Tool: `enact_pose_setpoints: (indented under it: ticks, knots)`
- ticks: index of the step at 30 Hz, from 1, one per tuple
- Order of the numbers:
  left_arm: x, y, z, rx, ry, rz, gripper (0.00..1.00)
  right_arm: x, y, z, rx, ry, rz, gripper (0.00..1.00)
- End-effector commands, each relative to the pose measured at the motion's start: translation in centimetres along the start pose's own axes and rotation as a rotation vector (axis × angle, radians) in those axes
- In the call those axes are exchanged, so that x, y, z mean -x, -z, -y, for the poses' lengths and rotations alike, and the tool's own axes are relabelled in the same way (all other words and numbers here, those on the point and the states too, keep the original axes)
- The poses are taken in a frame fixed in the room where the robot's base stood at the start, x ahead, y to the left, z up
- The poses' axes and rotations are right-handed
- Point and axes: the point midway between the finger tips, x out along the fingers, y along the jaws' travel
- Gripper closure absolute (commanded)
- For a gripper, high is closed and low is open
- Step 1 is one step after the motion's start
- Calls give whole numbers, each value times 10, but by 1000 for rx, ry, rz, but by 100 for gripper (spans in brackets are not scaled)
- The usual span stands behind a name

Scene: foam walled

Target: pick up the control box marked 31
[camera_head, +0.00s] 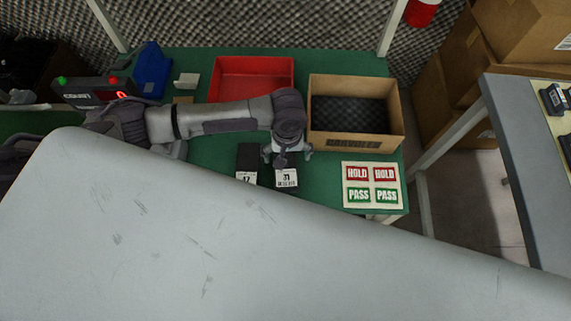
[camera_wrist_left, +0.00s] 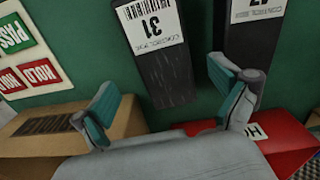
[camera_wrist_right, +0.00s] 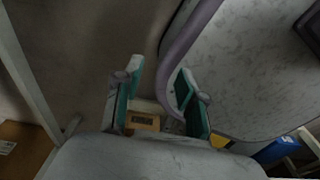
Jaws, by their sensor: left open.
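The control box marked 31 (camera_head: 286,178) is dark with a white label and lies on the green table. In the left wrist view the same box (camera_wrist_left: 163,72) shows its label upside down, reading 31. My left gripper (camera_head: 287,154) is over the far end of this box, hiding part of it. In the left wrist view my left gripper (camera_wrist_left: 165,88) is open, with the box seen between its fingers; I cannot tell whether they touch it. My right gripper (camera_wrist_right: 158,73) is open and empty, away from the table's boxes.
A second dark box (camera_head: 246,158) with a similar label lies close on the left. A red tray (camera_head: 252,62) and a cardboard box with dark foam (camera_head: 354,144) stand behind. A HOLD/PASS sheet (camera_head: 345,205) lies at the right. A large pale surface (camera_head: 200,240) fills the foreground.

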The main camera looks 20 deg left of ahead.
Motion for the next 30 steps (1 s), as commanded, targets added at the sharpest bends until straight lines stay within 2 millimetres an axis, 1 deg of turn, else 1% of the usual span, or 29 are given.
enact_pose_setpoints:
  ticks: [1, 4, 10, 14, 19, 20, 30]
  knots:
    - [-4, -1, 1, 0, 1, 1, 2, 0, 6, -1, 0, -1, -9, 60]
    - [-18, -2, 3, -1, 3, 1, 2, 0, 14, -2, 0, -3, -22, 60]
    - [-46, -3, 4, -1, 1, 0, 2, -3, 16, -3, 0, -3, -27, 60]
    - [-52, -3, 4, -1, 0, -1, 2, -3, 15, -2, 0, -3, -24, 60]
    - [-51, -3, 4, -1, 0, -1, 2, -3, 12, -2, 0, -3, -19, 60]
    - [-51, -3, 4, -1, 0, -1, 4, -3, 11, -2, 0, -3, -18, 60]
    - [-51, -3, 5, -1, 0, -1, 60, -3, 8, -3, 1, -3, -13, 60]
